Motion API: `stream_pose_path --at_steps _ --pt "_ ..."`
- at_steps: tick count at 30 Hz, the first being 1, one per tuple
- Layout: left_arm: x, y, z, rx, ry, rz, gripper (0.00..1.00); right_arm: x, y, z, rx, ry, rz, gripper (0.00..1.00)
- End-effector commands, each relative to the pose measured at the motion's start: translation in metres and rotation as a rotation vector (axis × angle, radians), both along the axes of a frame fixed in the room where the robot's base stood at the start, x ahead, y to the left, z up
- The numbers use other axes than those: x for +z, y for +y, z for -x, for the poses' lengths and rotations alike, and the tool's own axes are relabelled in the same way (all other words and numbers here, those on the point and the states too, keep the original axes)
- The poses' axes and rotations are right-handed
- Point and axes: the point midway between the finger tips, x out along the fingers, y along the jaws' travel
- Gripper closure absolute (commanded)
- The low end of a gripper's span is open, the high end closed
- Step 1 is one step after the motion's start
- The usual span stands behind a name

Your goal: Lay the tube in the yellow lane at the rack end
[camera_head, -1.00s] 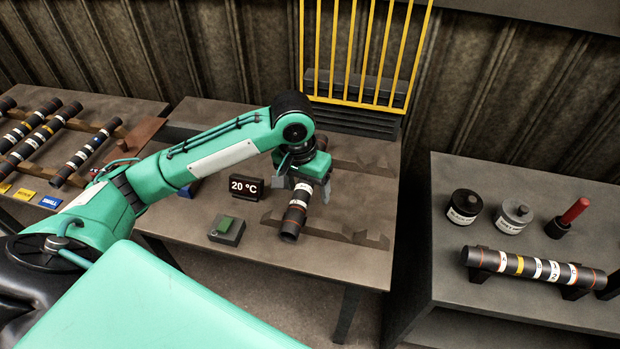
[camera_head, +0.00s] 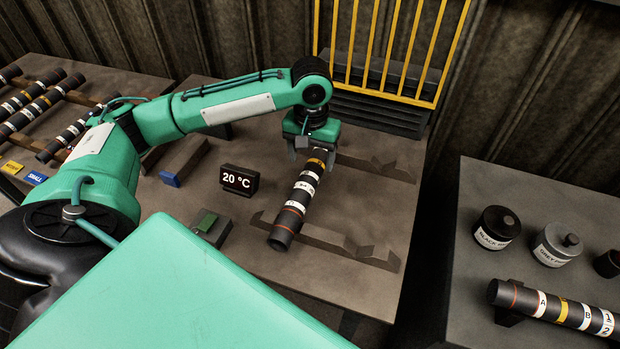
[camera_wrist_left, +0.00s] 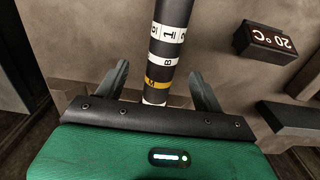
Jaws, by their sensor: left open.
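A dark tube (camera_head: 302,190) with white lettered bands and a yellow band lies on the middle table. Its near part rests across the front notched rail (camera_head: 345,248); its far end is hidden under my left gripper. My left gripper (camera_head: 311,158) is open over the far part of the tube. In the left wrist view the tube (camera_wrist_left: 168,45) runs between the two spread fingers of the gripper (camera_wrist_left: 161,82), with a gap on each side. At the left, the rack holds several banded tubes (camera_head: 38,103); a yellow tag (camera_head: 12,167) lies at its front. My right gripper is not seen.
A 20 °C display (camera_head: 239,180) and a green-button box (camera_head: 211,228) stand left of the tube. A yellow barred guard (camera_head: 395,50) rises behind. Another tube (camera_head: 560,310), a black pot (camera_head: 496,228) and a grey pot (camera_head: 557,244) are on the right table.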

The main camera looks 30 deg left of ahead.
Motion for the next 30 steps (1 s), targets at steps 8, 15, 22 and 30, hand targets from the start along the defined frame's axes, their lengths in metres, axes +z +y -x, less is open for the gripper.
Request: stream_pose_path --at_steps 8,15,22,30 --pt "-0.026 0.001 0.000 0.000 0.000 -0.001 0.31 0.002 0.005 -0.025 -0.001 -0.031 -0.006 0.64" --pt "-0.059 0.008 -0.001 0.000 0.002 -0.001 0.31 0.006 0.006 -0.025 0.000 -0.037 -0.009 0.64" --pt "-0.075 0.007 -0.001 -0.002 -0.001 0.000 0.31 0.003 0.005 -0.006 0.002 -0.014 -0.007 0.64" --pt "-0.075 0.007 -0.001 -0.002 -0.001 0.000 0.50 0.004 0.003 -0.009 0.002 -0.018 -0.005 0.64"
